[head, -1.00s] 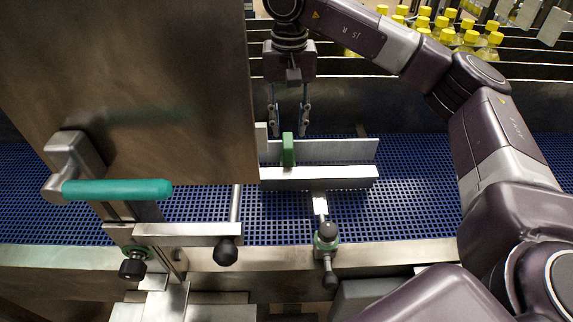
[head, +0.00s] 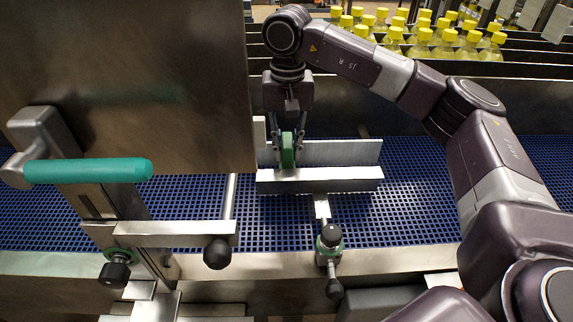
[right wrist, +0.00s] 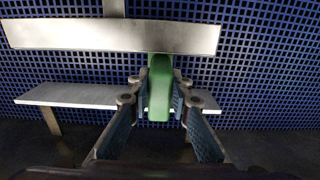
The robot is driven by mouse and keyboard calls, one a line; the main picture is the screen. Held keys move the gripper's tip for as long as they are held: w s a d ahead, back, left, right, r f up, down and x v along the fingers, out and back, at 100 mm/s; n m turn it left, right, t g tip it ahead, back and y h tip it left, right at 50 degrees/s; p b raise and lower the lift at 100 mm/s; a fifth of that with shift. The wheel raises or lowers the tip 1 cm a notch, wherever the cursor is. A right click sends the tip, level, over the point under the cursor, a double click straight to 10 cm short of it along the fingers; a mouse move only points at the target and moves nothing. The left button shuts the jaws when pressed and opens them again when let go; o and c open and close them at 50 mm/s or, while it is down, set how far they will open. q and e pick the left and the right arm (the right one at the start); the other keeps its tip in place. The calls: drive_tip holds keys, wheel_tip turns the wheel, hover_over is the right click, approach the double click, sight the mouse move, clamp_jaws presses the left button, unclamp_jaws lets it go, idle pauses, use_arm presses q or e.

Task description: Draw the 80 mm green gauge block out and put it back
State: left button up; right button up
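The green gauge block (head: 287,157) stands upright in the gap between two metal rails, a front rail (head: 330,180) and a back rail (head: 345,152), near their left end. My right gripper (head: 288,152) points down over it, with one finger on each side of the block. In the right wrist view the green block (right wrist: 160,88) lies between the two fingertips, which look open, with a narrow space beside it. Whether either finger touches it is hard to tell. The block's lower end is hidden by the front rail. My left gripper is not in view.
The rails stand over a blue mesh conveyor (head: 420,205). A large metal panel (head: 120,80) stands close to the left. A handle with a teal grip (head: 88,170) and a clamp knob (head: 330,237) are in front. Yellow-capped bottles (head: 440,40) stand at the back.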

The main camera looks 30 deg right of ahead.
clamp_jaws()
drive_tip(key=shift+r, duration=0.15)
